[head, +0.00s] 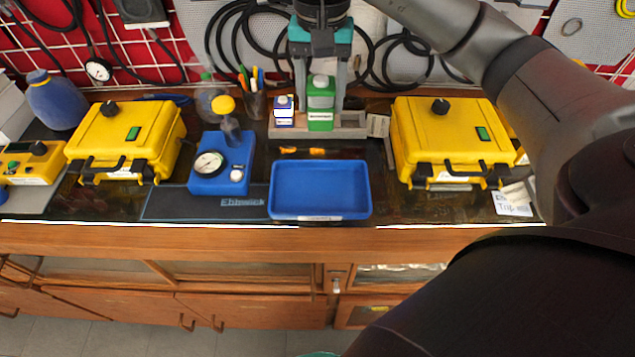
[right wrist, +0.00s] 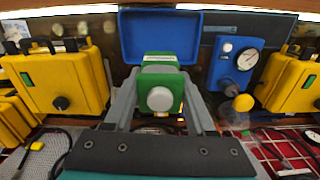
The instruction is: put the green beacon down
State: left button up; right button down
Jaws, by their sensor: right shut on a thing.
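The green beacon (head: 321,112), a green block with a pale round cap, is upright between the fingers of my right gripper (head: 325,116). The right gripper is shut on it. The right wrist view shows the beacon (right wrist: 160,82) with a finger on either side. It is at the grey rack (head: 352,133) at the back of the bench, to the right of a blue-and-white beacon (head: 284,112). I cannot tell whether its base touches the rack. My left gripper's fingers are not in view.
A blue tray (head: 320,188) lies empty in front of the rack. A blue gauge box (head: 222,165) and a pen cup (head: 255,103) stand to the left. Yellow cases flank the area, left (head: 125,140) and right (head: 452,140). Black cables hang behind.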

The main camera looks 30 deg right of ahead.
aim_at(321, 122)
jog(key=shift+s+a, duration=0.15)
notch_tip(321, 122, down, 5)
jog(key=shift+s+r+b, duration=0.1)
jog(key=shift+b, duration=0.45)
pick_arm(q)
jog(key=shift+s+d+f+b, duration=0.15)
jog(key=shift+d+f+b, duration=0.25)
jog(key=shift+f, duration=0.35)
pick_arm(e)
jog(key=shift+f, duration=7.5)
jog(key=shift+f, duration=0.1)
jog(key=shift+c, duration=1.1)
grip_release()
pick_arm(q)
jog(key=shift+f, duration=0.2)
